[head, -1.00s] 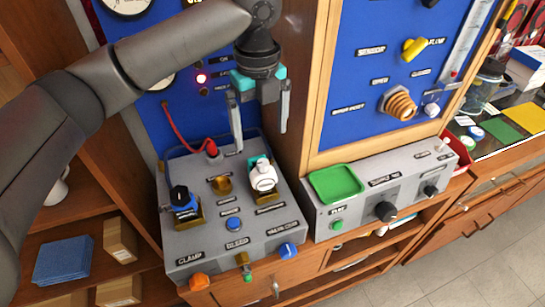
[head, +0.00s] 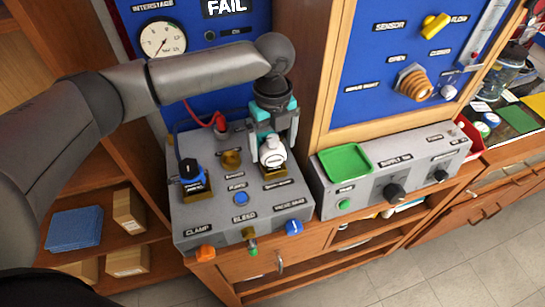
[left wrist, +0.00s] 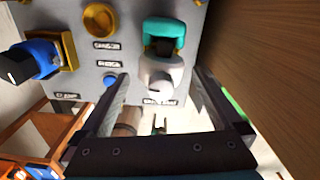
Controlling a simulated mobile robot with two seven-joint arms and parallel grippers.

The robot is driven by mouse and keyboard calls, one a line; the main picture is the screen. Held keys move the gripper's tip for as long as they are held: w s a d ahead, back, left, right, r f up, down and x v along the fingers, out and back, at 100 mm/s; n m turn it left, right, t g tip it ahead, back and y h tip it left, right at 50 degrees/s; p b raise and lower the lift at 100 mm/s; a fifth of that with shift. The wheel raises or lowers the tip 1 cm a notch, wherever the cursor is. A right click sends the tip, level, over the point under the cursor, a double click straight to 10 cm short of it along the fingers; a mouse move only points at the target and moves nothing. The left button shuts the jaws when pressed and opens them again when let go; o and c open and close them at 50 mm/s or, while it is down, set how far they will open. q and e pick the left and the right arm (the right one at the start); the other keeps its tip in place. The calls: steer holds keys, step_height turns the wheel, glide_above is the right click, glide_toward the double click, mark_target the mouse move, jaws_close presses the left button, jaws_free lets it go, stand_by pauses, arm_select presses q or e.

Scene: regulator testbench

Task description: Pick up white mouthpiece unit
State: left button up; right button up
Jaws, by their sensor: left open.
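The white mouthpiece unit (head: 272,152) sits upright in a brass holder at the right of the grey test box (head: 212,214). In the left wrist view the white unit (left wrist: 161,80) has a teal part above it and lies between my finger tips, nearer the right finger. My left gripper (head: 273,140) is open, with its fingers on either side of the unit. I cannot tell whether a finger touches it. Part of the unit is hidden behind the gripper in the head view. My right gripper is not in view.
A blue-and-black unit (head: 190,172) stands in a holder at the box's left. A red plug (head: 220,122) with a cable is behind. A wooden post (head: 300,75) rises just right of the gripper. A second grey box with a green tray (head: 346,163) is to the right.

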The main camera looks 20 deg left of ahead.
arm_select(q)
steer(key=shift+f, duration=1.35)
steer(key=shift+r, duration=0.1)
steer(key=c, duration=1.4)
